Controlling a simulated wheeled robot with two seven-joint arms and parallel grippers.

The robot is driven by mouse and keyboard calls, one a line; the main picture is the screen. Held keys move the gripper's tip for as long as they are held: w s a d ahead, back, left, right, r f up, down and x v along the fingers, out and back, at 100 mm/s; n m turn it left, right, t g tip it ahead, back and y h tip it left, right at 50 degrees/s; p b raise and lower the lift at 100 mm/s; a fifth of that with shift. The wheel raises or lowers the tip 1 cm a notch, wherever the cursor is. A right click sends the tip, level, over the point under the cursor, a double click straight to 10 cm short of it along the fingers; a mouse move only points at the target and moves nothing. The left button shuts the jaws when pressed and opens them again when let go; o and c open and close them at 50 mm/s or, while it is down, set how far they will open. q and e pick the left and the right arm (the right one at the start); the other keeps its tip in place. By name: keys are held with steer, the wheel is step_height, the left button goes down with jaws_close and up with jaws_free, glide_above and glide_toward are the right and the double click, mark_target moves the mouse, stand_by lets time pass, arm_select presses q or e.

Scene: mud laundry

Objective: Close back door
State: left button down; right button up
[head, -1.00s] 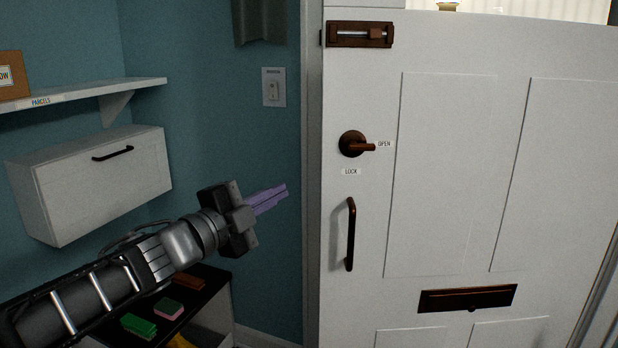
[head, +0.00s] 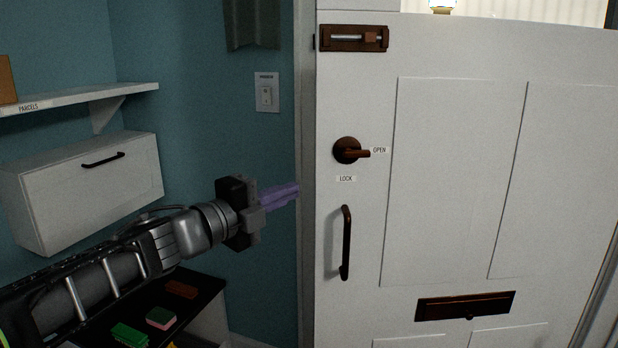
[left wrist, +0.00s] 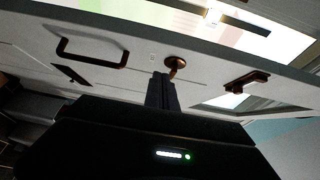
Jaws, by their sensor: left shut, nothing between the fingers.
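The white back door (head: 450,190) fills the right half of the head view. Its left edge stands beside the frame and bright light shows above its top. It has a bolt (head: 353,38), a round turn knob (head: 348,151) pointing at the OPEN label, and a dark pull handle (head: 346,243). My left gripper (head: 297,190) is shut and empty, left of the door's edge at about handle height. In the left wrist view the door (left wrist: 200,70) lies ahead with the knob (left wrist: 176,65) near the fingertips; contact cannot be told. My right gripper is not in view.
A white cabinet (head: 85,190) and a shelf (head: 80,100) are on the blue wall at left. A switch (head: 266,92) is left of the door. Below my left arm a dark bench top (head: 207,290) holds a green block (head: 130,335) and sponges. A letter slot (head: 465,306) is low on the door.

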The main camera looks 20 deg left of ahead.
arm_select(q)
steer(key=x, duration=0.3)
steer(key=a+x, duration=0.1)
steer(key=x, duration=0.4)
steer(key=shift+w+a, duration=0.25)
steer(key=shift+w, duration=0.5)
steer(key=shift+w+a, duration=0.2)
steer(key=shift+w, duration=0.3)
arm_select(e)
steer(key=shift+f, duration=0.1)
arm_select(q)
steer(key=shift+a, duration=0.1)
